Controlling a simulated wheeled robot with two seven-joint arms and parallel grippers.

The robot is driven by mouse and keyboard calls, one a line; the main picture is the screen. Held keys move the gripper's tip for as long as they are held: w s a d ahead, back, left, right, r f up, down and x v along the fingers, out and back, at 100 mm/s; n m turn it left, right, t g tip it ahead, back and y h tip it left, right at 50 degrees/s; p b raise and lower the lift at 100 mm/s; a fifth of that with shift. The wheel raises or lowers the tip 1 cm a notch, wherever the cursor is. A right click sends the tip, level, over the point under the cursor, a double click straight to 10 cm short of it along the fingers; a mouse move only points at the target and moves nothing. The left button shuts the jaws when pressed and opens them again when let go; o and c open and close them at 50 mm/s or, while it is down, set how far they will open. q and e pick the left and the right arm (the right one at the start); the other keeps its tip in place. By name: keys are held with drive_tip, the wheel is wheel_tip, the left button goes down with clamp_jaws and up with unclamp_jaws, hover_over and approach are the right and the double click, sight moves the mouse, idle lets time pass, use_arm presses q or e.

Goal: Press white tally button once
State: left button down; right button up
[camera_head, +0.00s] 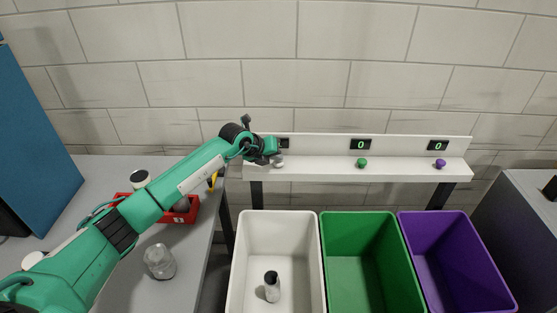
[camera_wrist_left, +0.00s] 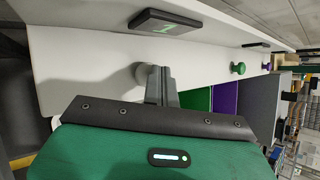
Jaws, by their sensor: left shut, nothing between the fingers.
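The white tally button (camera_head: 279,164) is a small round knob on the white shelf unit, below the left display (camera_head: 285,143). In the left wrist view the button (camera_wrist_left: 142,75) is partly hidden by my fingers, and the display above it (camera_wrist_left: 168,22) reads 1 in green. My left gripper (camera_head: 273,157) is shut and empty, right at the button. In the left wrist view its fingertips (camera_wrist_left: 160,72) overlap the button's right side; I cannot tell whether they touch it. My right gripper is not in view.
Green (camera_head: 362,163) and purple (camera_head: 440,163) buttons sit to the right, with displays reading 0. White (camera_head: 240,255), green (camera_head: 338,270) and purple (camera_head: 424,270) bins stand below. A can (camera_head: 272,286) is in the white bin. A red crate (camera_head: 186,208) and a clear jar (camera_head: 160,262) are on the grey table.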

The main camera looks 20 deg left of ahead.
sight(276, 163)
use_arm(q)
drive_tip(key=shift+f, duration=0.25)
drive_tip(key=shift+r, duration=0.1)
idle(0.3)
drive_tip(key=shift+r+p, duration=0.6)
drive_tip(key=shift+r, duration=0.65)
wheel_tip(276, 163, up, 5)
drive_tip(key=p, duration=0.3)
idle(0.4)
